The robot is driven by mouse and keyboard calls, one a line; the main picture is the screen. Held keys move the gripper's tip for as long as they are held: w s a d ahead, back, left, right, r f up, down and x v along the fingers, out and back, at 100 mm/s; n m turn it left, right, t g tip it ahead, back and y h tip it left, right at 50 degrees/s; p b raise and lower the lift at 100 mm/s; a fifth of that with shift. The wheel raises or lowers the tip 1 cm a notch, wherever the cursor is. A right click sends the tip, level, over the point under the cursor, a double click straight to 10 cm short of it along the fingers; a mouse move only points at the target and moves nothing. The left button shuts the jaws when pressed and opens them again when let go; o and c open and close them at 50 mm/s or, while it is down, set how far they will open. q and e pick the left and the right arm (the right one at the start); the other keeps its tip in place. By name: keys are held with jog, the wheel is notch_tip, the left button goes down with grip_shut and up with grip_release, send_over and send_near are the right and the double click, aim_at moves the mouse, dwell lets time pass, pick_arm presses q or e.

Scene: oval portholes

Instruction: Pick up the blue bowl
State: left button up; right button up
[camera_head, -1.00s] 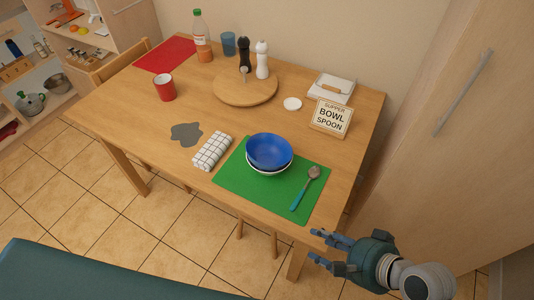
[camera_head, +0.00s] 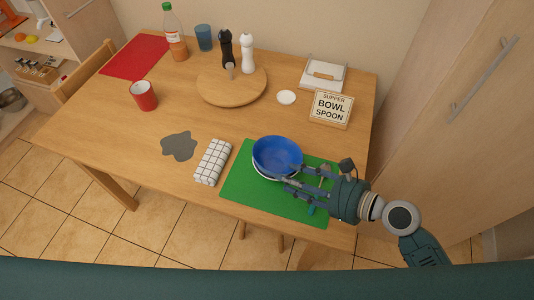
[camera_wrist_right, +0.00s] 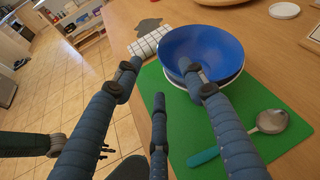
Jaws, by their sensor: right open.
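The blue bowl (camera_head: 277,155) is stacked in a white bowl (camera_head: 262,177) on the green placemat (camera_head: 240,190). In the right wrist view the blue bowl (camera_wrist_right: 203,50) is at the upper right, with the white bowl's edge showing under it. My right gripper (camera_head: 288,180) is open beside the bowls on their right, near side, its fingers reaching toward the rim. In the wrist view one finger of the right gripper (camera_wrist_right: 160,75) overlaps the near side of the blue bowl. I cannot tell whether it touches.
A spoon with a teal handle (camera_wrist_right: 204,156) lies on the placemat beside the bowls, partly under my right gripper in the head view. A checked cloth (camera_head: 212,162) lies to the left. A sign (camera_head: 331,107) stands behind. A red cup (camera_head: 144,96) and round board (camera_head: 231,86) are farther off.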

aim_at(271, 173)
jog(key=x, duration=0.3)
jog(key=shift+w+a+f, duration=0.15)
jog(key=p+x, duration=0.1)
jog(key=x, duration=0.3)
jog(key=shift+w+a+f, duration=0.1)
jog(key=shift+w+f, duration=0.05)
jog(key=shift+f, duration=0.1)
jog(key=shift+w+a+f, duration=0.15)
jog(key=shift+a+f, duration=0.1)
jog(key=shift+a, duration=0.05)
pick_arm(q)
jog(key=shift+s+d+r, duration=0.3)
jog(key=shift+d, duration=0.3)
jog(key=shift+s+d+r, duration=0.25)
jog(key=shift+s+d, duration=0.05)
jog(key=shift+d, duration=0.25)
pick_arm(e)
jog(key=shift+c, duration=0.5)
jog(key=shift+d, duration=0.1)
jog(key=c, duration=0.8)
pick_arm(q)
jog(key=shift+d, duration=0.4)
pick_arm(e)
grip_shut()
jog(key=shift+r, duration=0.1)
